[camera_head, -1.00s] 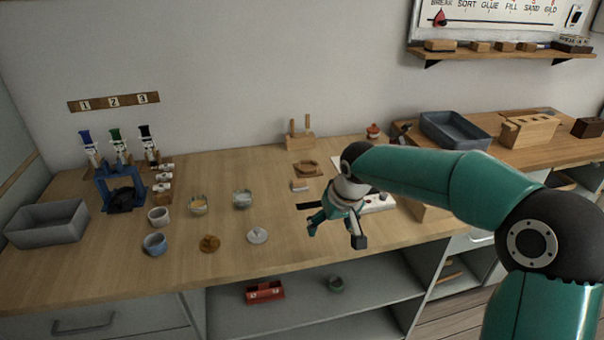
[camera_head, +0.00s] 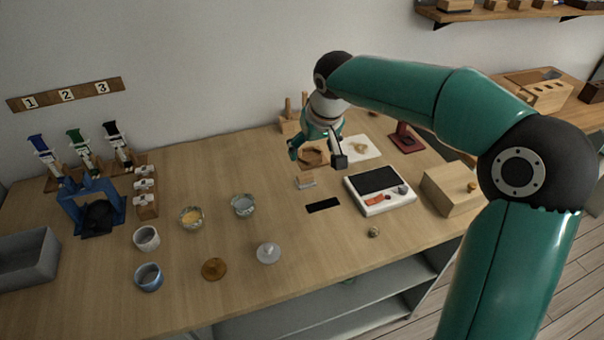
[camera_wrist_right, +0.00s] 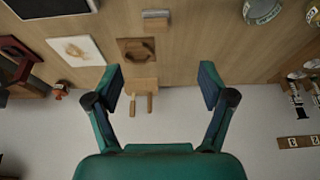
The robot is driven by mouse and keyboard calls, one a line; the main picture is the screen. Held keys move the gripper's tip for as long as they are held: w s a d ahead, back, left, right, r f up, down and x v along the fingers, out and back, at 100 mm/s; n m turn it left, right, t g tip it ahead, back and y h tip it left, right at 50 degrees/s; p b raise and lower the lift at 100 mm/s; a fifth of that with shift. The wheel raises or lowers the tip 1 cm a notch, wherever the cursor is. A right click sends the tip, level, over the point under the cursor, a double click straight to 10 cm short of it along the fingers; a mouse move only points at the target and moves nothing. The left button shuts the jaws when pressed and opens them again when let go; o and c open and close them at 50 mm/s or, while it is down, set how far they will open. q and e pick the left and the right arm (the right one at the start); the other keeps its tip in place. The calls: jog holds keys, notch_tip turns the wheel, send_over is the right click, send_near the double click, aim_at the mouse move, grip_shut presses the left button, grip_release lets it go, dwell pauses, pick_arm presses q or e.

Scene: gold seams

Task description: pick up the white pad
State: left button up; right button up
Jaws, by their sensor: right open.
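A flat white square pad (camera_head: 362,149) with a tan patch lies at the back of the bench, just right of my right gripper. It also shows in the right wrist view (camera_wrist_right: 77,48), left of my fingers. My right gripper (camera_head: 317,152) is open and empty above the back of the bench, near a wooden hexagonal piece (camera_head: 313,156). In the right wrist view the open fingers (camera_wrist_right: 160,88) stand wide apart with nothing between them. A small block with a pale top (camera_head: 305,181) lies in front of the gripper. My left gripper is out of view.
A white scale (camera_head: 381,197) and a wooden box (camera_head: 447,192) stand right of the gripper. A wooden stand with pegs (camera_head: 290,124) is behind it. Glass bowls (camera_head: 243,206) and cups (camera_head: 147,238) stand left. A dark red stand (camera_head: 407,138) is right of the pad.

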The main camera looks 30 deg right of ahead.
send_near(306, 175)
jog(key=x, duration=0.4)
jog(key=shift+s+a+f, duration=0.1)
jog(key=shift+a+f, duration=0.05)
jog(key=shift+f, duration=0.35)
jog(key=shift+w+x, duration=0.15)
jog(key=shift+x, duration=1.2)
jog(key=shift+w+x, duration=0.1)
jog(key=shift+x, duration=1.25)
jog(key=shift+r, duration=0.1)
jog(key=c, duration=1)
jog(key=shift+c, duration=0.2)
notch_tip(306, 175, up, 20)
jog(key=p, duration=0.2)
